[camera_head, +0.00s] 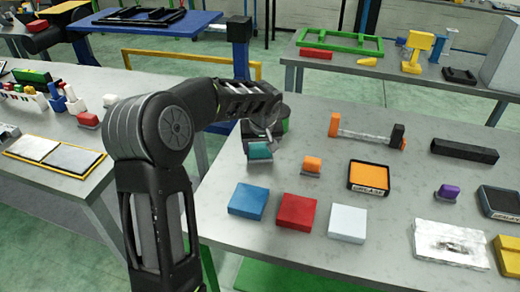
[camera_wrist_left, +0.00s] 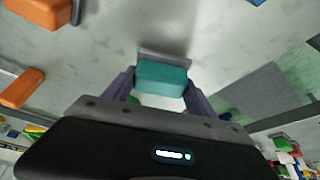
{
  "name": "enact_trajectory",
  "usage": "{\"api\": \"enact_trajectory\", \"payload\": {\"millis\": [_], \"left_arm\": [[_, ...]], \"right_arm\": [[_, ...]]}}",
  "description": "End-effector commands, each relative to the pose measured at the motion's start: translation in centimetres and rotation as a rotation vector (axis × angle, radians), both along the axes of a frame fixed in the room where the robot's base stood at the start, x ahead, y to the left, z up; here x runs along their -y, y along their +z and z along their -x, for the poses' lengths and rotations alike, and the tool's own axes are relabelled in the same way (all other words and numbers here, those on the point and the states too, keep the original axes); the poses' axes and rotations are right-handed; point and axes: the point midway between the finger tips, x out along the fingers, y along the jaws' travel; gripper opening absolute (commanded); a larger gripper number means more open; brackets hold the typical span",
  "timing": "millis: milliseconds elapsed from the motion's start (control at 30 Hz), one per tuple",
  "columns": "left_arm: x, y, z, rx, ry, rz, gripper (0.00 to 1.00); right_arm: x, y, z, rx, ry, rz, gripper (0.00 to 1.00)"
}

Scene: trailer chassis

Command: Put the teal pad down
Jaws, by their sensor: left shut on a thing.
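The teal pad (camera_head: 259,151) is a small block with a grey piece along one side, over the left part of the grey table. My left gripper (camera_head: 262,139) is above it and shut on it. In the left wrist view the teal pad (camera_wrist_left: 162,76) sits between the two fingers of the left gripper (camera_wrist_left: 161,90). I cannot tell whether the pad touches the table top. My right gripper is not in view.
On the table (camera_head: 300,260) are a blue block (camera_head: 248,200), a red block (camera_head: 296,212), a white block (camera_head: 347,223), a small orange pad (camera_head: 312,165) and an orange-topped box (camera_head: 369,177). A purple pad (camera_head: 447,192) lies farther right. Bare table lies between these things.

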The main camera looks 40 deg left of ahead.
Motion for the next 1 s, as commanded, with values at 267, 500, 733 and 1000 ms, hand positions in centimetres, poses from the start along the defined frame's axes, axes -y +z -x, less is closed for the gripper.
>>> {"api": "enact_trajectory", "payload": {"millis": [267,500,733,1000], "left_arm": [[0.0,-1.1,0.0,0.003,-0.001,0.0,0.0],[0.0,-1.6,0.0,0.003,-0.001,0.0,0.0],[0.0,-1.4,0.0,0.001,0.0,0.0,0.84],[0.0,-1.4,0.0,0.001,0.0,0.001,0.87]], "right_arm": [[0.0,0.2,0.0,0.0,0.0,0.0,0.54],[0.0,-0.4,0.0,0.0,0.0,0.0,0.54],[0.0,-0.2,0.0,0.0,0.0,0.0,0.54],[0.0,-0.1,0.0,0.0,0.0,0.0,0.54]]}}
